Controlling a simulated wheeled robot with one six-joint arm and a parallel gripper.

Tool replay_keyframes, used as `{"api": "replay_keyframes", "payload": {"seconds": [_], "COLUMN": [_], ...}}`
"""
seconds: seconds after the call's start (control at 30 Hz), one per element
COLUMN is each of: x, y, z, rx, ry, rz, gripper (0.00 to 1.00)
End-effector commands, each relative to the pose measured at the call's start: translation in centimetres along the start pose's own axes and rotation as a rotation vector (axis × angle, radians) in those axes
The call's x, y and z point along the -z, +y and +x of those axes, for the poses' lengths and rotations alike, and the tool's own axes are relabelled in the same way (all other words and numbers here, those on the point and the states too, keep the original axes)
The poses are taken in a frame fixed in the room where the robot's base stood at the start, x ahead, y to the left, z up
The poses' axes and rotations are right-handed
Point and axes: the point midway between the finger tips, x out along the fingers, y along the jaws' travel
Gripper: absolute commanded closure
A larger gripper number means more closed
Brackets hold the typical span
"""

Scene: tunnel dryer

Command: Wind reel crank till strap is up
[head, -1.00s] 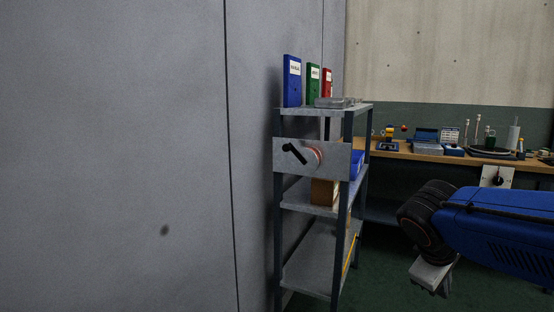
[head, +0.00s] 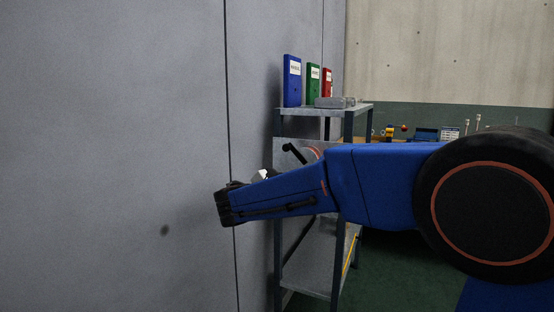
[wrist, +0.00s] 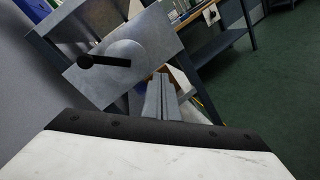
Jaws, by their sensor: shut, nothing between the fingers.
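The crank (head: 294,153) is a black bar handle on a grey plate (head: 282,147) at the front of a shelf rack, with a reddish reel edge (head: 315,153) behind it. In the wrist view the crank (wrist: 105,61) points left from a round grey hub (wrist: 126,50) on the tilted plate (wrist: 158,40). My gripper (wrist: 160,80) is shut and empty, below and right of the crank in that view, apart from it. In the head view my arm covers the plate's lower part and most of the gripper. I cannot make out a strap.
The rack's top shelf (head: 363,107) holds blue (head: 292,80), green (head: 313,84) and red (head: 328,83) binders and a grey box (head: 335,102). A grey wall (head: 110,150) stands close on the left. A cluttered workbench is behind right; green floor (head: 395,265) is open.

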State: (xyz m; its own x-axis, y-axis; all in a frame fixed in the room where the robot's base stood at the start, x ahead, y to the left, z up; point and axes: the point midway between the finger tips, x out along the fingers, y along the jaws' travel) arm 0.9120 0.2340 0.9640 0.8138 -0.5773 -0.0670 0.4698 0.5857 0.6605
Motion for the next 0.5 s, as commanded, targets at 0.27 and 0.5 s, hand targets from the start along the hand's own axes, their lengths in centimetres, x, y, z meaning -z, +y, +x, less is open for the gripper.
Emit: {"api": "replay_keyframes", "payload": {"seconds": [0.27, 0.5], "x": [6.5, 7.4], "y": [7.9, 9.3], "z": [-6.3, -7.1], "rx": [-0.227, -0.268], "ry": [-0.062, -0.077], "rz": [-0.106, -0.121], "gripper": [1.0, 1.0]}}
